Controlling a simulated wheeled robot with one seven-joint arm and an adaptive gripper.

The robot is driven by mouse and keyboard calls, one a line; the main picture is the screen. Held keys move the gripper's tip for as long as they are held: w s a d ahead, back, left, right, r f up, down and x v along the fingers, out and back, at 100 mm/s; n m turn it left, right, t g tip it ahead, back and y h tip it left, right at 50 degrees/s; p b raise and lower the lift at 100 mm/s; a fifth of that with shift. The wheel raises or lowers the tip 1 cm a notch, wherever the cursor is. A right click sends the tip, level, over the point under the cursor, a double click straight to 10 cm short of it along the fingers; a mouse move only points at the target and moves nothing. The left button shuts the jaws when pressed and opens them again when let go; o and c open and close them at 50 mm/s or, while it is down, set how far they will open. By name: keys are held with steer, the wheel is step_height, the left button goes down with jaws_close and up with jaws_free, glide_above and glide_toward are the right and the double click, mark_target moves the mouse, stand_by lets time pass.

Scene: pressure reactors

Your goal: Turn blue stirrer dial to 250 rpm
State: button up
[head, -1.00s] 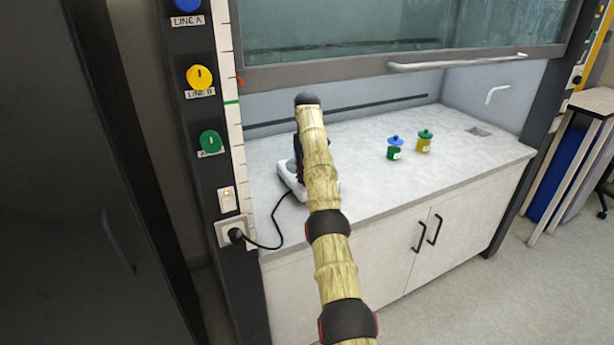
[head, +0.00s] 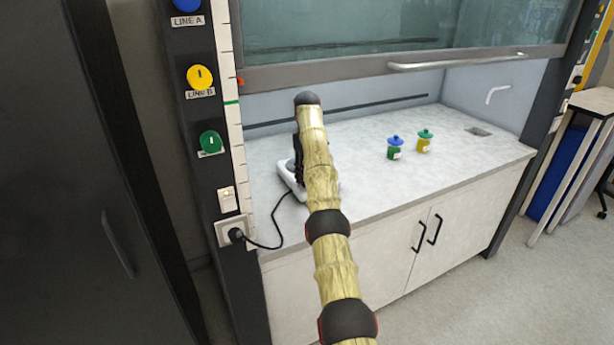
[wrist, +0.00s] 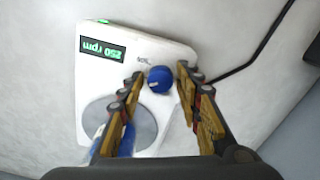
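In the wrist view a white stirrer (wrist: 152,50) lies below my gripper, with a round grey plate (wrist: 140,118) and a blue dial (wrist: 159,79). Its display (wrist: 103,51) appears upside down and reads 250 rpm in green. My gripper (wrist: 161,80) is open, with one finger on each side of the blue dial and a visible gap to it on both sides. In the head view the white stirrer (head: 288,178) stands on the hood worktop, mostly hidden behind my arm. The dial and my fingertips are hidden there.
Two jars, one green with a blue lid (head: 394,149) and one yellow with a green lid (head: 424,142), stand on the worktop (head: 360,195) to the right. A black cable (head: 272,236) runs from the stirrer to a wall socket. The raised sash (head: 400,60) hangs above.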

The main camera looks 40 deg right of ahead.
steer(key=shift+o, duration=0.8)
